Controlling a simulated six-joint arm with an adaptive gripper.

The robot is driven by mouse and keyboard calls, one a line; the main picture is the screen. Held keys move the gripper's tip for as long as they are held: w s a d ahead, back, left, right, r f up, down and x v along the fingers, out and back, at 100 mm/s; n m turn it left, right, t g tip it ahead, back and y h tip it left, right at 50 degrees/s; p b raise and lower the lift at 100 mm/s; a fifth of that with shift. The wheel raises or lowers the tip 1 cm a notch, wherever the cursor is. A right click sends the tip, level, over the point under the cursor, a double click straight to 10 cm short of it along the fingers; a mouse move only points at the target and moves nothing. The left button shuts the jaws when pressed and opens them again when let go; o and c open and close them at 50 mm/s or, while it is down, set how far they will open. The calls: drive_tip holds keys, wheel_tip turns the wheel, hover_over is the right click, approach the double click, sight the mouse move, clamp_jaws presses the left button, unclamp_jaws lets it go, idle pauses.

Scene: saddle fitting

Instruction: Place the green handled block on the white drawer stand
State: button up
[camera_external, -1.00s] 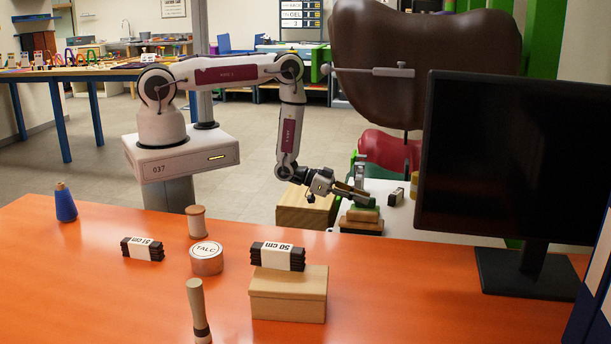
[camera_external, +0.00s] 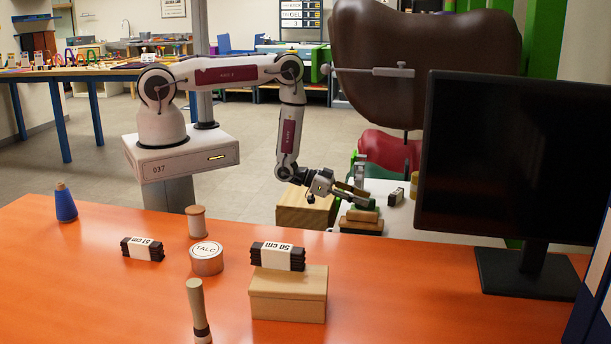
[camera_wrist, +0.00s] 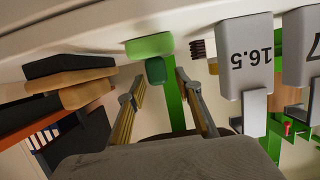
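The green handled block (camera_wrist: 150,45) rests against the pale surface at the top of the wrist view, which is seen upside down. Its dark green handle (camera_wrist: 155,71) points toward my gripper (camera_wrist: 158,78). My gripper is open, one finger on each side of the handle, with gaps on both sides. In the external view, my gripper (camera_external: 358,192) is over the white stand (camera_external: 405,222), near a small green shape. The stand's drawers cannot be made out; the monitor and orange table hide part of it.
A stack of tan and dark blocks (camera_external: 362,216) is close below my gripper; it also shows in the wrist view (camera_wrist: 70,80). Grey gauges marked 16.5 (camera_wrist: 246,55) stand on the other side. A large monitor (camera_external: 515,160) is to the right. A wooden box (camera_external: 305,207) is left.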

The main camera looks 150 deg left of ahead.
drive_tip(key=shift+r, duration=0.1)
drive_tip(key=v, duration=1.2)
drive_tip(key=shift+w+r, duration=0.1)
idle(0.8)
